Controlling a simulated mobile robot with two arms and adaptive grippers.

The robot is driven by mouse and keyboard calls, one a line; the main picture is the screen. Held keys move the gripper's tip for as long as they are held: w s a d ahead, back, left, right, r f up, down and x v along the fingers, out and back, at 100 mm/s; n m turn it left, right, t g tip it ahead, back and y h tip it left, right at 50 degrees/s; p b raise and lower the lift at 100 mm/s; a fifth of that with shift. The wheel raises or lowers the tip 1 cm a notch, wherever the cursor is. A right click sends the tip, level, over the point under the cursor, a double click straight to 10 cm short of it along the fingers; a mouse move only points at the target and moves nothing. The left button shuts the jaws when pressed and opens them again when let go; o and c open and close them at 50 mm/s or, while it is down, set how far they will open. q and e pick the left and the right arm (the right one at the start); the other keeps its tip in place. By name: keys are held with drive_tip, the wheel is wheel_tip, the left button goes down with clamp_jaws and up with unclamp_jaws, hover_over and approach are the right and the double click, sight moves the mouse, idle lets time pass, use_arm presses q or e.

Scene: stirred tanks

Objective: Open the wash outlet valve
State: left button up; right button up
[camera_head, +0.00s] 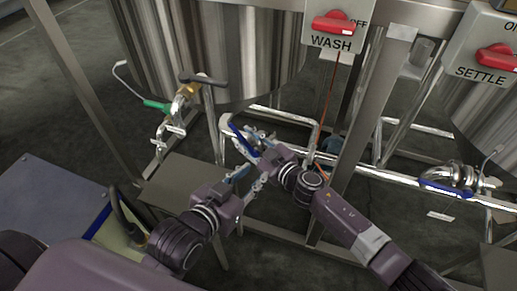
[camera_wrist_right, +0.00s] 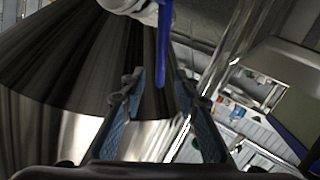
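A blue valve handle (camera_head: 243,139) sits on the pipework below the wash tank (camera_head: 205,45). It also shows in the right wrist view (camera_wrist_right: 163,45), standing upright in line with the gap between my right fingers. My right gripper (camera_wrist_right: 160,105) is open, with one blue-padded finger on each side of the gap. The handle's lower end is near the fingertips; whether it touches them I cannot tell. In the head view, my right gripper (camera_head: 257,158) is close to the handle. My left gripper (camera_head: 243,178) is just below it; its finger opening is unclear because the two grippers overlap.
A black-handled valve (camera_head: 203,80) with a green hose fitting is on the wash tank's side. The WASH switch box (camera_head: 333,28) and a metal frame post (camera_head: 372,95) stand near my right arm. Another blue handle (camera_head: 445,188) is below the settle tank.

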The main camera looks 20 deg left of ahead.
drive_tip(key=f+v, duration=0.1)
drive_tip(key=v, duration=0.5)
drive_tip(key=shift+s+d+r, duration=0.25)
drive_tip(key=shift+s+r, duration=0.1)
drive_tip(key=shift+r, duration=0.15)
